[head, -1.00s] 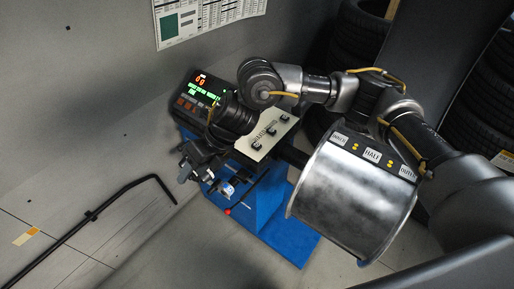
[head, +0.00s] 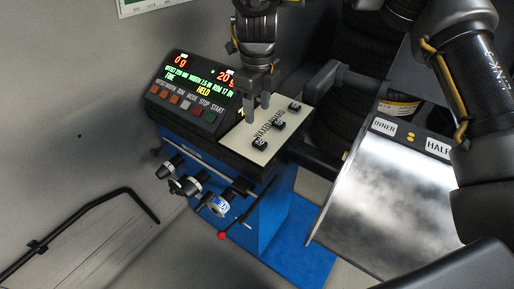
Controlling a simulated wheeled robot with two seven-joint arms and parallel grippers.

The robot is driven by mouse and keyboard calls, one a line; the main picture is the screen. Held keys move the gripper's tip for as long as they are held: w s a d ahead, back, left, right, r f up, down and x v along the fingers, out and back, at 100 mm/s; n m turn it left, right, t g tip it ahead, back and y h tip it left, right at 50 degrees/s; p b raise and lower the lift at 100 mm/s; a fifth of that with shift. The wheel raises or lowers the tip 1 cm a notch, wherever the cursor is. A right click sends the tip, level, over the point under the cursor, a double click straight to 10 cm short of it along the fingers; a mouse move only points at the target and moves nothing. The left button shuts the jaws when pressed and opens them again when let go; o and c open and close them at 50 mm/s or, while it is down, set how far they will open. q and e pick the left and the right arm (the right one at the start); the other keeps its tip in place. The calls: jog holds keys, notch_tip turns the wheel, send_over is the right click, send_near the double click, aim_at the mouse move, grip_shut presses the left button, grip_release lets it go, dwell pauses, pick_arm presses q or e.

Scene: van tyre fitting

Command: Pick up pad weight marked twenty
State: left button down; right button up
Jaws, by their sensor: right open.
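Three small dark pad weights lie in a slanted row on a cream board: a near one (head: 262,142), a middle one (head: 279,124) and a far one (head: 295,106). Each has a small pale mark, too small to read surely. The cream board (head: 260,158) with dark lettering sits on top of the blue balancing machine. My right gripper (head: 258,108) points down over the board's back left part, its fingers apart and empty, left of the weights. It hides part of the board. My left gripper is not in view.
The console display (head: 190,85) reads 0 g left, 20 g right and HELD. Knobs and a red-tipped lever (head: 222,236) project from the front of the blue machine (head: 265,215). Tyres are stacked behind.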

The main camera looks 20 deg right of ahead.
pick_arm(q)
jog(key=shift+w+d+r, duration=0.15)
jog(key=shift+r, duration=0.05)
pick_arm(e)
send_over(261, 143)
jog(key=f, duration=0.5)
jog(key=shift+w+f, duration=0.25)
jog(key=shift+f, duration=0.15)
jog(key=f, duration=0.5)
jog(key=shift+s, duration=0.2)
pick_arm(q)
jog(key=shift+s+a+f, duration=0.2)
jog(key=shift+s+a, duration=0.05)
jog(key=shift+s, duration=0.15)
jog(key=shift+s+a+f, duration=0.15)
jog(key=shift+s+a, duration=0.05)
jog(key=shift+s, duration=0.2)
pick_arm(e)
jog(key=shift+c, duration=0.3)
jog(key=c, duration=1)
